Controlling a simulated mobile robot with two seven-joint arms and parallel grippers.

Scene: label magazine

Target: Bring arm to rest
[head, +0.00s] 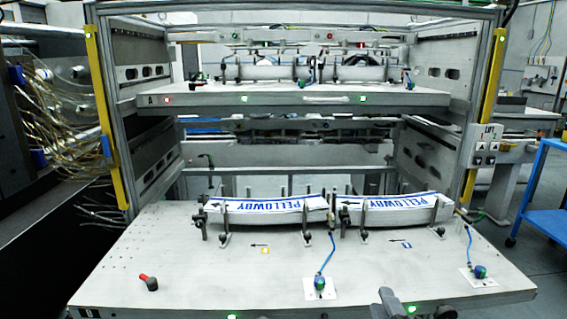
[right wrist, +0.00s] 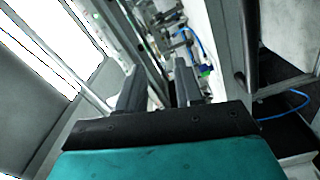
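My right gripper (head: 392,302) shows only as a small grey part at the bottom edge of the head view, in front of the lower shelf. In the right wrist view its two dark fingers (right wrist: 158,78) stand apart with a gap between them, and I see nothing held. My left gripper is not in the head view. Two white stacks with blue PELLOWBY lettering, a left one (head: 268,213) and a right one (head: 392,210), lie in holders on the lower shelf (head: 205,279), apart from my gripper.
The upper shelf (head: 195,98) carries more holders. A red-tipped black knob (head: 149,283) and two blue-cabled fittings (head: 320,283) (head: 480,271) stand on the lower shelf. Yellow strips (head: 104,120) line the frame posts. A blue cart (head: 545,222) stands at the right.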

